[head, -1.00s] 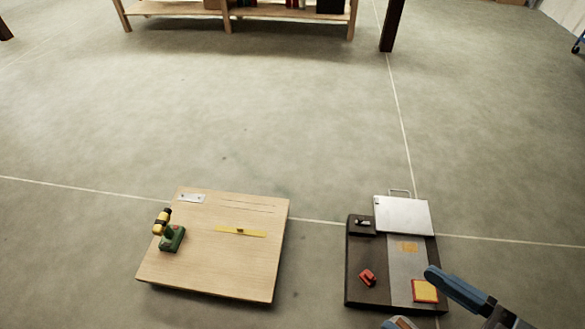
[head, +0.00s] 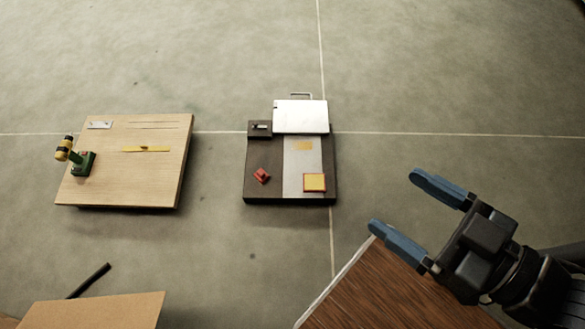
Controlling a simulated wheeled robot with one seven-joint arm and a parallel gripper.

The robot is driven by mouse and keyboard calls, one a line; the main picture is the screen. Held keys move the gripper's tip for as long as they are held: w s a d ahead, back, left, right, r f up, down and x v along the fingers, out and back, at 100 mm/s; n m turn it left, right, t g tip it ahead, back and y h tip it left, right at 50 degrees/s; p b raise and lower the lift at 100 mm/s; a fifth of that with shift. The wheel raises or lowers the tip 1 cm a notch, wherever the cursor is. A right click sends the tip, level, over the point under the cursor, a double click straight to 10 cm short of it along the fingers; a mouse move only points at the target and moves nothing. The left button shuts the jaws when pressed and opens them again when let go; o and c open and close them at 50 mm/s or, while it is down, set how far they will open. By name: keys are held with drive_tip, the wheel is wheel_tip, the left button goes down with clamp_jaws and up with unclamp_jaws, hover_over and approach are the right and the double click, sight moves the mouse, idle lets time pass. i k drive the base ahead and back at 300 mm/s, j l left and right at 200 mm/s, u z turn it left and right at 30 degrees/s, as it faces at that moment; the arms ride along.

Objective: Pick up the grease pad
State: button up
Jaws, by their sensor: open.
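A square yellow pad with a red border (head: 314,182), which looks like the grease pad, lies at the front right of a dark board (head: 262,190). It sits on the board's light grey strip (head: 293,180). My gripper (head: 396,201) is open and empty, its two blue fingers spread and pointing left. In the picture it is to the right of the pad and a little lower, clearly apart from it. Nothing covers the pad.
A white plate with a handle (head: 300,117), a small black block (head: 260,128), a red piece (head: 262,176) and an orange patch (head: 304,146) are on the dark board. A wooden board (head: 130,175) with tools lies left. A brown wooden surface (head: 385,290) is below my gripper.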

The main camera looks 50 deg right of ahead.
sight(261, 176)
drive_tip(key=k+l, duration=0.3)
drive_tip(key=i+j, duration=0.65)
drive_tip(key=i+j+u, duration=0.1)
drive_tip(key=i+j, duration=0.55)
drive_tip(key=i, duration=0.2)
